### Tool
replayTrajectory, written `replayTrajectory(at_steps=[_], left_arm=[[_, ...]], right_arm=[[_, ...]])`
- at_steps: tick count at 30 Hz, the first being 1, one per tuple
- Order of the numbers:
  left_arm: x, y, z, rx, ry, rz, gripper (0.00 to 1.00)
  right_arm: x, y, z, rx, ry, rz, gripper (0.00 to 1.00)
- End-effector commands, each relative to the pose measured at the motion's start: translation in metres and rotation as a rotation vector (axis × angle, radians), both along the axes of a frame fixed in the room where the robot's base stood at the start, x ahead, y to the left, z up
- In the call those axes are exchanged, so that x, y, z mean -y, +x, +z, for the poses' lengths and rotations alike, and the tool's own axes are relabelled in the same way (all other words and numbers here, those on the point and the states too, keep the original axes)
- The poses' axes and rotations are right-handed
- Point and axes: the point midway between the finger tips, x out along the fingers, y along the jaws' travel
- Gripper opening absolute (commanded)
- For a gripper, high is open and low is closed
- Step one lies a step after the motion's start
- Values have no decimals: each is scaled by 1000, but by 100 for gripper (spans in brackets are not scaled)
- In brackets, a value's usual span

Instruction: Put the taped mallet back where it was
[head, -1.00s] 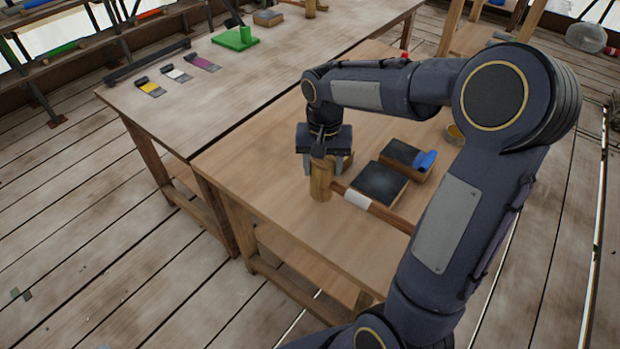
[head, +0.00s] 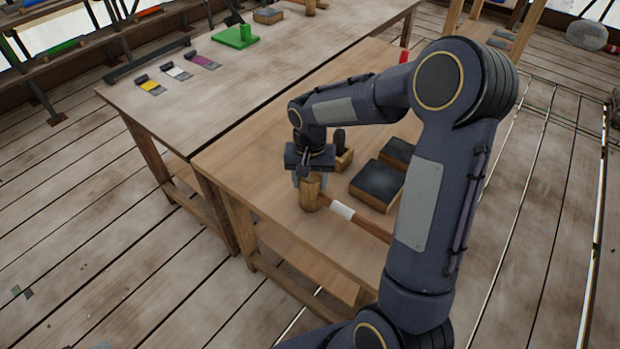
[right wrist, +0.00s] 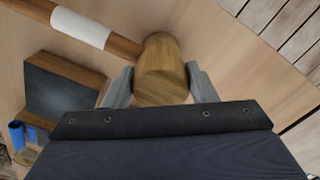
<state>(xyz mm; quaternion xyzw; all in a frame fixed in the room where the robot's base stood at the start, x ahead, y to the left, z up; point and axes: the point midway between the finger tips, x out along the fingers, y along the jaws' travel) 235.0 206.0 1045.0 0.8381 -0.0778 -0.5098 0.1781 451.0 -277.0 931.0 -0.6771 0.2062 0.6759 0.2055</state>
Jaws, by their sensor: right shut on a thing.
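The taped mallet has a pale wooden cylindrical head (head: 310,194) and a brown handle with a white tape band (head: 342,210). The handle runs towards the lower right, and its far end is hidden behind my right arm. My right gripper (head: 310,181) points down and is shut on the mallet's head, one finger on each side. The right wrist view shows the head (right wrist: 160,70) between the fingers and the tape band (right wrist: 80,27) at upper left. The mallet is at or just above the wooden table (head: 245,165); I cannot tell whether it touches. My left gripper is out of view.
Two dark-topped blocks (head: 377,184) sit right of the mallet. A small wooden holder with a dark upright piece (head: 340,142) stands behind my gripper. The adjoining grey table bears yellow, white and purple swatches (head: 202,60) and a green piece (head: 236,37). The table's left part is clear.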

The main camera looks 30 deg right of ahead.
Motion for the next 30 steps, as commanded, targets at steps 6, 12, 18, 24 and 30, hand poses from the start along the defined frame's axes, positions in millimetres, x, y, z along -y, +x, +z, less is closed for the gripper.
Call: replayTrajectory(at_steps=[6, 12, 18, 24, 30], left_arm=[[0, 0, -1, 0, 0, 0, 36], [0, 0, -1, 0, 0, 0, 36], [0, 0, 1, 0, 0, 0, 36], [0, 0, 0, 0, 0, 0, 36], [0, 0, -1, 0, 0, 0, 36]], right_arm=[[0, 0, -1, 0, 0, 0, 73], [0, 0, -1, 0, 0, 0, 73], [0, 1, 10, 4, -1, 0, 73], [0, 2, 49, 8, -1, -1, 73], [-1, 1, 91, 5, 0, 0, 73]])
